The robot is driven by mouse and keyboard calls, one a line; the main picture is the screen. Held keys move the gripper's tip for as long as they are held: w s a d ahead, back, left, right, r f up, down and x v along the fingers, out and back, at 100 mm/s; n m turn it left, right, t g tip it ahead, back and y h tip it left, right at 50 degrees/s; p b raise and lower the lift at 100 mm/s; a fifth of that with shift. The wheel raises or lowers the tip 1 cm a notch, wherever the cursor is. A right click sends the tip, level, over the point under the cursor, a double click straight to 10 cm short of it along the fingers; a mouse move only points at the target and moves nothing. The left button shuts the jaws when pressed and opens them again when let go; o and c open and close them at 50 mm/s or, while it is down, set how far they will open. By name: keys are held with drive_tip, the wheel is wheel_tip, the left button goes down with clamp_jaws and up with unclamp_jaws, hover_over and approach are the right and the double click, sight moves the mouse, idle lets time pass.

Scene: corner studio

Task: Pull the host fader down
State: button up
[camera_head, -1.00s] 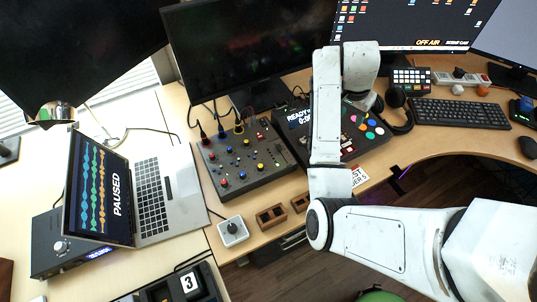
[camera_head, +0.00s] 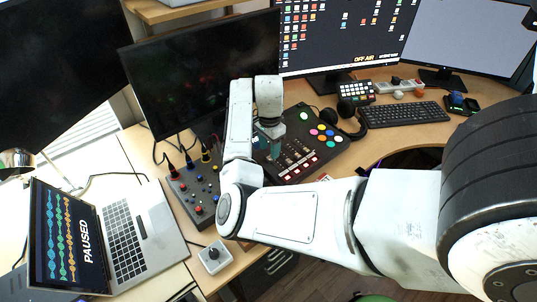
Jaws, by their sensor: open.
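The black fader console (camera_head: 325,163) with coloured round pads lies on the desk in the middle of the view. Its faders (camera_head: 298,158) sit in a row of slots on its left half. Their labels are too small to read, so I cannot tell which is the host fader. My gripper (camera_head: 268,150) hangs over the console's left end, just left of the faders, pointing down. It is open, and its fingers are partly hidden by my wrist. I cannot tell if it touches the console.
A knob mixer (camera_head: 200,188) with plugged cables stands left of the console, partly behind my arm. A small white knob box (camera_head: 214,257) and a laptop (camera_head: 125,240) are nearer. A monitor (camera_head: 205,70) rises behind. Headphones (camera_head: 350,117) and a keyboard (camera_head: 405,113) are on the right.

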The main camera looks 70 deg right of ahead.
sight(269, 158)
drive_tip(key=shift+f, duration=1.85)
drive_tip(key=shift+c, duration=0.3)
clamp_jaws()
